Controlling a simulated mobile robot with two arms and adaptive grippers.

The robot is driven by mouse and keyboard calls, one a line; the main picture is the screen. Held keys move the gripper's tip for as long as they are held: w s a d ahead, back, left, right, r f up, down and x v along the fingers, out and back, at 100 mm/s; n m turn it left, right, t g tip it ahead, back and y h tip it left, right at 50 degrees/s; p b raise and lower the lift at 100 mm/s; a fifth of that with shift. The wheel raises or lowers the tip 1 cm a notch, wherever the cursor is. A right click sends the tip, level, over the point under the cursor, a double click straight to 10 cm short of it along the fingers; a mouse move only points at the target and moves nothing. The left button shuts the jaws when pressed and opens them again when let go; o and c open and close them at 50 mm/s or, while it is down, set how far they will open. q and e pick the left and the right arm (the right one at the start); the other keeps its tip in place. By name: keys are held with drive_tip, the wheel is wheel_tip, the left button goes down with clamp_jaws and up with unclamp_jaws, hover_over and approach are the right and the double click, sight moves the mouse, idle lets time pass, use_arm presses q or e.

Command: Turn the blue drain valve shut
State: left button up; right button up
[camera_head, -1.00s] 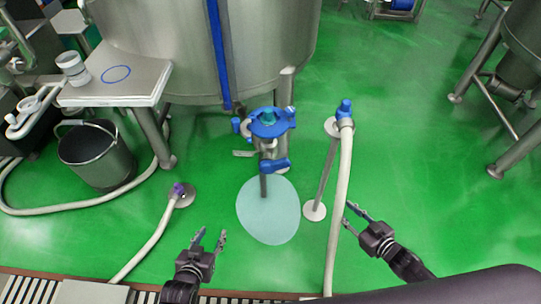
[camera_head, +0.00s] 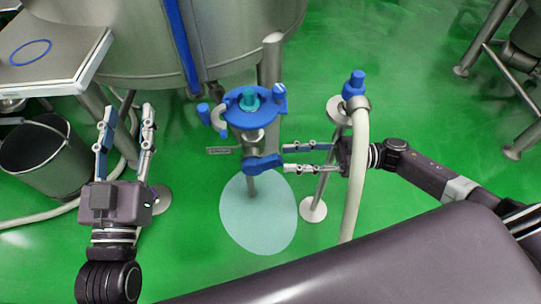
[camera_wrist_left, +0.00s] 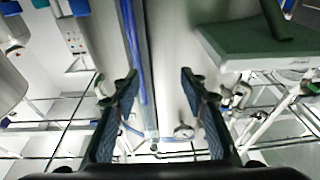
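The blue drain valve handle (camera_head: 263,163) sits low on the pipe fitting under the tank, below a larger blue clamp piece (camera_head: 252,104). A pale stream or pipe runs down from it to a light blue puddle (camera_head: 258,225) on the floor. My right gripper (camera_head: 284,158) is open, its fingertips just right of the valve handle; whether they touch it I cannot tell. My left gripper (camera_head: 128,112) is open and empty, well left of the valve. In the left wrist view its two fingers (camera_wrist_left: 160,80) are apart with nothing between them.
A hose stand with a blue-topped fitting (camera_head: 355,82) and pale hose (camera_head: 352,190) stands right of the valve, close by my right gripper. A metal bucket (camera_head: 40,155) and a steel table (camera_head: 60,75) are at the left. The large tank (camera_head: 225,35) is behind.

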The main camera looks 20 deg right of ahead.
sight(281, 158)
drive_tip(key=x, duration=0.4)
drive_tip(key=shift+a+b, duration=0.15)
drive_tip(key=shift+b, duration=0.15)
use_arm(q)
drive_tip(key=shift+s+r+t+h, duration=0.3)
drive_tip(key=shift+r+t, duration=0.2)
drive_tip(key=shift+r, duration=0.45)
drive_tip(key=shift+s+r+t+h, duration=0.25)
drive_tip(key=shift+r+t, duration=0.25)
drive_tip(key=shift+r, duration=0.45)
use_arm(e)
drive_tip(key=shift+w+a, duration=0.25)
drive_tip(key=shift+a, duration=0.35)
use_arm(q)
drive_tip(key=shift+d, duration=0.1)
use_arm(e)
clamp_jaws()
